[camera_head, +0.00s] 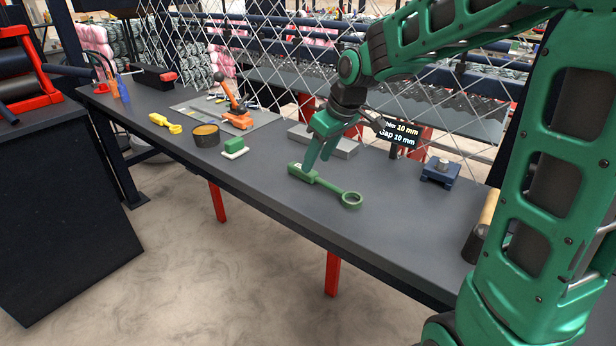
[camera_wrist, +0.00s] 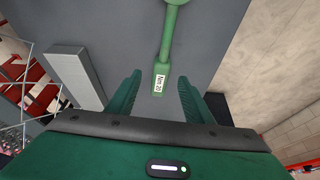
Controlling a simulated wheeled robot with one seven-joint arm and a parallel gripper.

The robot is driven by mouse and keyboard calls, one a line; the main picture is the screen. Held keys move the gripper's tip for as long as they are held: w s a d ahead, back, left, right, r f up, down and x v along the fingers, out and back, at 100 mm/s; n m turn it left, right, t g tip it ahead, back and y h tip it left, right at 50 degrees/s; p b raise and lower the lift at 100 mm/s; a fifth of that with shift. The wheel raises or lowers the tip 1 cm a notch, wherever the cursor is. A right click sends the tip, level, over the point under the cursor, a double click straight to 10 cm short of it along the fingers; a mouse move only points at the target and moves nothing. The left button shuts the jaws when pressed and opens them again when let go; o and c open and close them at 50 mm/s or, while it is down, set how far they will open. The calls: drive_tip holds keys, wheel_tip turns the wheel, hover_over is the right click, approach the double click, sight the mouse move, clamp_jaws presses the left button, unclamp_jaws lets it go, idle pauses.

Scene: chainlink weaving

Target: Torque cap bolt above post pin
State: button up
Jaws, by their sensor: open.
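A green wrench (camera_head: 328,187) lies flat on the bench, its ring end (camera_head: 350,199) toward the right. In the wrist view its handle (camera_wrist: 162,78) carries a white label that seems to read "Nm 20". My gripper (camera_head: 316,164) is open over the handle end. In the wrist view its fingers (camera_wrist: 160,84) stand on either side of the handle's end, with gaps visible. A dark blue block (camera_head: 440,172) with a grey bolt-like top (camera_head: 443,161) stands to the right. I cannot separate cap bolt from pin there.
A sign (camera_head: 398,131) shows 10 mm for pin and cap. A grey block (camera_head: 345,148) lies behind my gripper. A green-and-white tool (camera_head: 235,147), a round tin (camera_head: 206,135) and a yellow tool (camera_head: 164,122) lie left. Chain-link mesh runs along the back.

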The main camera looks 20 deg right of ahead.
drive_tip(key=x, duration=0.4)
drive_tip(key=shift+w+a, duration=0.2)
drive_tip(key=shift+a, duration=0.1)
clamp_jaws()
drive_tip(key=shift+r, duration=0.1)
